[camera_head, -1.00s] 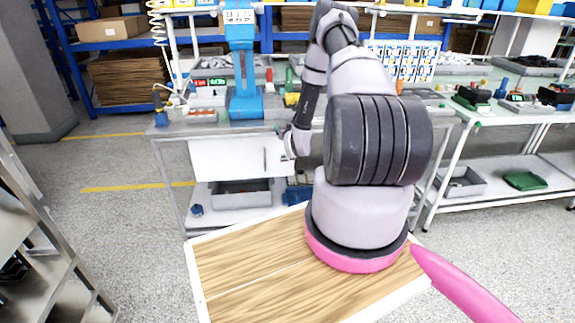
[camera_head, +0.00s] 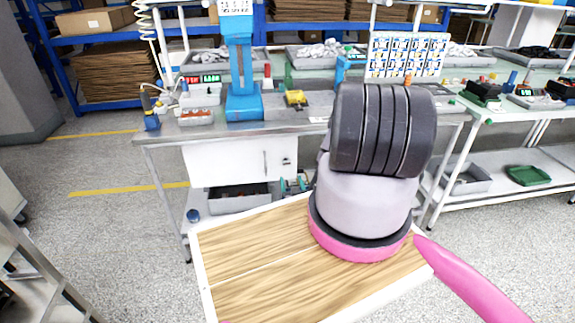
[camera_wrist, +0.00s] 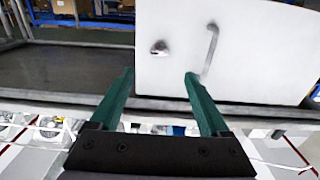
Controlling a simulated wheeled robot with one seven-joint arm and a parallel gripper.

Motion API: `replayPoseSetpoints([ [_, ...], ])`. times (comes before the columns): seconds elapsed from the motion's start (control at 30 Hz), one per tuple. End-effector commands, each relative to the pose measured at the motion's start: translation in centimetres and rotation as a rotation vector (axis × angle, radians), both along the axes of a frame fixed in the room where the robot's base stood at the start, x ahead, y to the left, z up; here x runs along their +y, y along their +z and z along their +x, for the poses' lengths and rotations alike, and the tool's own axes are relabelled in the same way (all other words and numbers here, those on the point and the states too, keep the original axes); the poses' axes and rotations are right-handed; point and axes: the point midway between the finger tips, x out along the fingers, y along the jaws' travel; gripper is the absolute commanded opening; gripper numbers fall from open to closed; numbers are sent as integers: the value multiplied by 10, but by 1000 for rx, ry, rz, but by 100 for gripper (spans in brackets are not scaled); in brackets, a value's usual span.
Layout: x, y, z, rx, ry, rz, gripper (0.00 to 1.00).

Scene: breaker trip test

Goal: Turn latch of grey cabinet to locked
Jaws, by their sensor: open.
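The grey cabinet (camera_head: 222,163) looks pale, almost white, and sits under the workbench. Its front has an upright handle (camera_head: 265,163) and, to the right of that, a small latch (camera_head: 286,161). In the wrist view the cabinet front (camera_wrist: 262,60) fills the upper right, with the metal latch (camera_wrist: 159,48) left of the bent handle (camera_wrist: 211,48). My gripper (camera_wrist: 159,74) is open and empty. Its two green fingers point at the cabinet front, with the latch showing between and beyond the tips. I see no contact with it. In the head view my gripper is hidden behind my arm.
The workbench (camera_head: 300,112) above carries a blue press (camera_head: 242,75) and small devices. A grey bin (camera_head: 238,197) sits on the lower shelf beneath the cabinet. A second bench stands at right. A metal rack (camera_head: 30,262) is at lower left. Floor at left is open.

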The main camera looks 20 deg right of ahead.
Motion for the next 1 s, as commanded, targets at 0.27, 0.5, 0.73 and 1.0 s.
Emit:
replayPoseSetpoints([
  [0.27,-12,2,46,-5,5,-5,80],
  [0.5,-23,2,85,-3,3,-3,80],
  [0.73,-28,2,100,-2,1,-1,80],
  [1.0,-29,1,101,-1,0,0,76],
])
